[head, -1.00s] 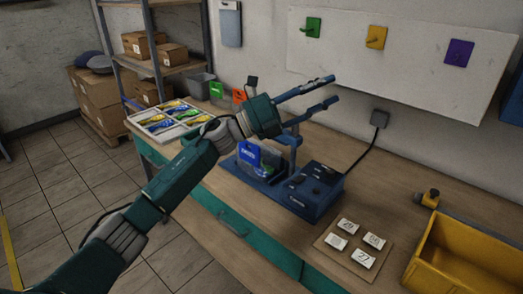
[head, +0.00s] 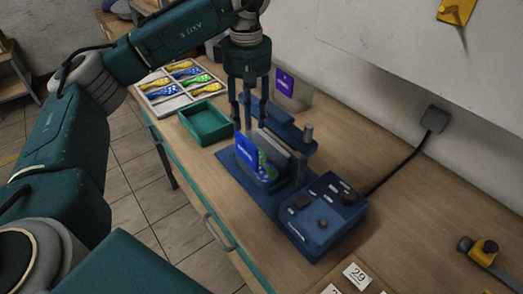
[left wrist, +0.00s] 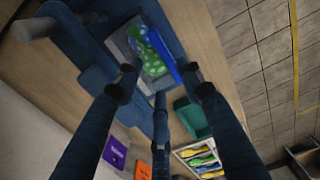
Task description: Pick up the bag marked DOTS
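The bag (head: 247,152) stands upright in the blue machine (head: 232,160); its blue front carries small lettering that I cannot read clearly now. Green dotted material (head: 264,164) shows beside the blue front. My left gripper (head: 254,126) points down just above and behind the bag. Its fingers are spread and hold nothing visible. In the left wrist view the green dotted material (left wrist: 147,50) lies ahead between the open fingers (left wrist: 160,76). I cannot tell whether a finger touches it. My right gripper is in neither current view.
A blue control box (head: 325,215) with knobs adjoins the machine. A green tray (head: 207,141) and a divided tray of colored balloons (head: 150,96) lie to the left. A holder with a purple label (head: 292,92) stands behind. Number cards (head: 357,274) lie at the front.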

